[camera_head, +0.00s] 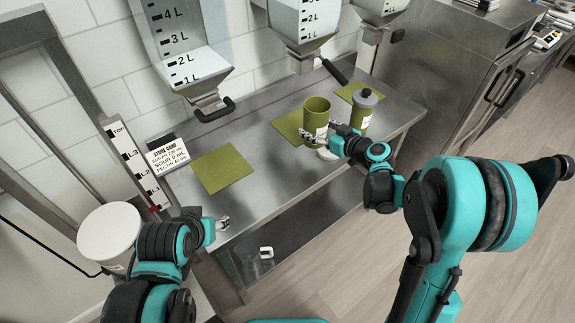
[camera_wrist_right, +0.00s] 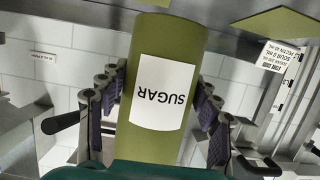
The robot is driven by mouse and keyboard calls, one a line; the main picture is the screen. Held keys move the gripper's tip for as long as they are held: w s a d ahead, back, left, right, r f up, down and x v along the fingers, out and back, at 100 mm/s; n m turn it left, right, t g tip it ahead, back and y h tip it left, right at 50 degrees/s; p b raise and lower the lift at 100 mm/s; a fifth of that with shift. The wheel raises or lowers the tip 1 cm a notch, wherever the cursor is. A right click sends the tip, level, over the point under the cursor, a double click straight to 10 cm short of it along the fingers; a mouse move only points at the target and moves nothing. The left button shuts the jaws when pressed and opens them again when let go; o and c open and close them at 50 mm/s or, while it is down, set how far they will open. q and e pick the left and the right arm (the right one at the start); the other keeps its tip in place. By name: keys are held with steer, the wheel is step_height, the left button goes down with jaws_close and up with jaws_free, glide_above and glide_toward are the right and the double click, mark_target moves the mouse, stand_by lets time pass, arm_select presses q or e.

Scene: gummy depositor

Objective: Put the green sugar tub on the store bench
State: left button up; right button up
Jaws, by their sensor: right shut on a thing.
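The green sugar tub (camera_head: 317,116) is an open-topped olive cylinder over the steel bench (camera_head: 262,170), by the middle green mat (camera_head: 288,126). Its white SUGAR label shows upside down in the right wrist view, where the tub (camera_wrist_right: 168,50) stands between my fingers. My right gripper (camera_head: 318,136) is shut on the tub, and its fingers (camera_wrist_right: 160,115) lie along both sides. I cannot tell whether the tub's base touches the bench. My left gripper (camera_head: 222,222) is near the bench's front left edge with no object seen in it; its opening is unclear.
Hoppers (camera_head: 190,60) hang above the bench. A store card (camera_head: 168,154) and bare left mat (camera_head: 222,168) are at left. A white bucket (camera_head: 108,230) is at lower left.

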steer(key=s+a+f+b, duration=0.1)
steer(key=a+f, duration=0.1)
steer(key=a, duration=0.1)
steer(key=s+a+f+b, duration=0.1)
steer(key=a+f, duration=0.1)
steer(key=a, duration=0.1)
steer(key=s+a+f+b, duration=0.1)
steer(key=s+a+f, duration=0.1)
steer(key=a, duration=0.1)
steer(key=shift+w+f+b, duration=0.1)
steer(key=shift+f+b, duration=0.9)
steer(key=shift+f, duration=0.85)
steer(key=shift+r, duration=0.1)
steer(key=o, duration=1.7)
